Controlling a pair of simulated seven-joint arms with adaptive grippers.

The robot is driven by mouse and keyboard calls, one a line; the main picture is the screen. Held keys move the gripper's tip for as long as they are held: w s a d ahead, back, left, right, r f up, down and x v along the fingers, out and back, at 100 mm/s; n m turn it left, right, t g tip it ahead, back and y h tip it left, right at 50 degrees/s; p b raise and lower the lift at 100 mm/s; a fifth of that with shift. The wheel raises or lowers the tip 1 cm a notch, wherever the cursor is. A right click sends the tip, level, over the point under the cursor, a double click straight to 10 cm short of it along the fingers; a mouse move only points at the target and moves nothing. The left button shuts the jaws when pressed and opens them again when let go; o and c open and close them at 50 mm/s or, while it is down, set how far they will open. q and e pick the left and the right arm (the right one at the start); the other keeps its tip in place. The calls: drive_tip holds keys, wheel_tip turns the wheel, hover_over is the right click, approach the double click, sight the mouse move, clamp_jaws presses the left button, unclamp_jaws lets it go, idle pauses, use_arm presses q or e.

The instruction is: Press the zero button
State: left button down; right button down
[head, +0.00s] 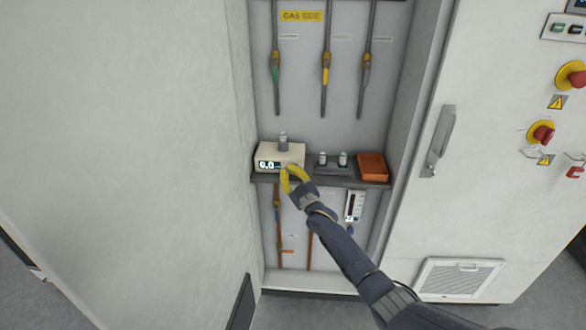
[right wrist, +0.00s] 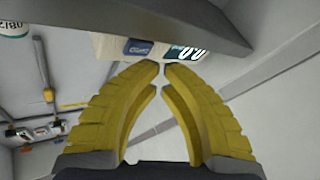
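A cream weighing device (head: 290,151) stands on a dark shelf, its lit display (head: 268,165) reading 0.0. My right gripper (head: 287,172) is at the device's front, just right of the display, with its yellow fingers pointing at it. In the right wrist view, the fingertips (right wrist: 162,68) come together with nothing held between them. Beyond them are the display (right wrist: 185,53) and a small blue patch (right wrist: 138,47) on the device's front. I cannot read the patch or tell whether it is the zero button, nor whether the fingertips touch the device. My left gripper is not in view.
A small container (head: 284,143) sits on the device. To its right on the shelf (head: 315,180) are a dark holder (head: 334,169) with two vials and an orange box (head: 373,167). Pipes hang above and below. A cabinet door with a handle (head: 439,140) stands at right.

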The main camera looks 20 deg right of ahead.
drive_tip(key=shift+s+a, duration=0.3)
drive_tip(key=shift+s, duration=0.5)
drive_tip(key=shift+s+a, duration=0.3)
drive_tip(key=shift+s, duration=0.45)
drive_tip(key=shift+s+a, duration=0.3)
drive_tip(key=shift+s, duration=0.5)
drive_tip(key=shift+f, duration=0.1)
